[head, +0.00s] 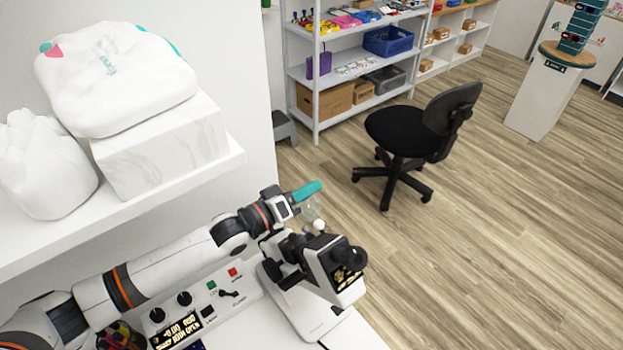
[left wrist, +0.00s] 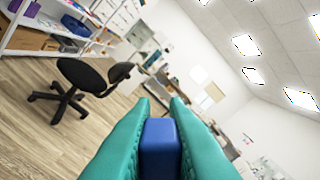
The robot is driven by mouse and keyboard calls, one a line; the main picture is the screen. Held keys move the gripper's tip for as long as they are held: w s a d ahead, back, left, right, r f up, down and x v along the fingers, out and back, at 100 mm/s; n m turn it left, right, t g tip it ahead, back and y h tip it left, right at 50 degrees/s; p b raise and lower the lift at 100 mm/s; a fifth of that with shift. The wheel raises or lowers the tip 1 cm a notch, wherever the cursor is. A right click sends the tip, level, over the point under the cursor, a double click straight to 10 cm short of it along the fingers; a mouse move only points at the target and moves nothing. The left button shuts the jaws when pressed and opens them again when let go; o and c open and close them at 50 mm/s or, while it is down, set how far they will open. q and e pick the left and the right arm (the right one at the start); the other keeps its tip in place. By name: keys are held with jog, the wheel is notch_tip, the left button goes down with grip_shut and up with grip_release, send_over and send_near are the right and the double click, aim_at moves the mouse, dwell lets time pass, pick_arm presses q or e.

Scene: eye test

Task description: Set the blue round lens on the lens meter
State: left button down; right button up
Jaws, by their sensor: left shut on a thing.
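The lens meter (head: 308,292), white with black parts, stands on the white bench at the lower middle of the head view. My left gripper (head: 308,192), with teal fingers, is above and behind it, near its upper part. In the left wrist view the teal fingers (left wrist: 160,120) are shut on a blue block-like part (left wrist: 160,150), which I take to belong to the blue round lens. In the head view a pale, clear round shape (head: 311,210) hangs just below the fingers, apparently the lens. Whether it touches the meter cannot be told. My right gripper is not in view.
A control panel (head: 205,302) with buttons and a lit display lies left of the meter. A dark cup of colourful items (head: 120,338) is at the lower left. A white shelf (head: 150,198) holds a white box. A black chair (head: 410,135) stands on open floor.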

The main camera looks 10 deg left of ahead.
aim_at(300, 205)
pick_arm(q)
jog(key=shift+s+a+f, duration=0.25)
jog(key=shift+s+f, duration=0.15)
jog(key=shift+s, duration=0.25)
jog(key=shift+s+a+f, duration=0.2)
jog(key=shift+s, duration=0.25)
jog(key=shift+s+a+f, duration=0.15)
jog(key=shift+s+f, duration=0.05)
jog(key=shift+s, duration=0.2)
jog(key=shift+s+a+f, duration=0.25)
jog(key=shift+s+f, duration=0.35)
jog(key=shift+s, duration=0.2)
jog(key=shift+s+d+f, duration=0.1)
jog(key=shift+s+f, duration=0.15)
jog(key=shift+f, duration=0.3)
jog(key=shift+s+f, duration=0.2)
jog(key=shift+f, duration=0.35)
jog(key=shift+s+f, duration=0.25)
jog(key=shift+f, duration=0.05)
jog(key=shift+s+d+f+b, duration=0.2)
jog(key=shift+s+d+b, duration=0.2)
jog(key=shift+s+d, duration=0.1)
jog(key=shift+s+d+f, duration=0.15)
jog(key=shift+d+f, duration=0.15)
jog(key=shift+d, duration=0.15)
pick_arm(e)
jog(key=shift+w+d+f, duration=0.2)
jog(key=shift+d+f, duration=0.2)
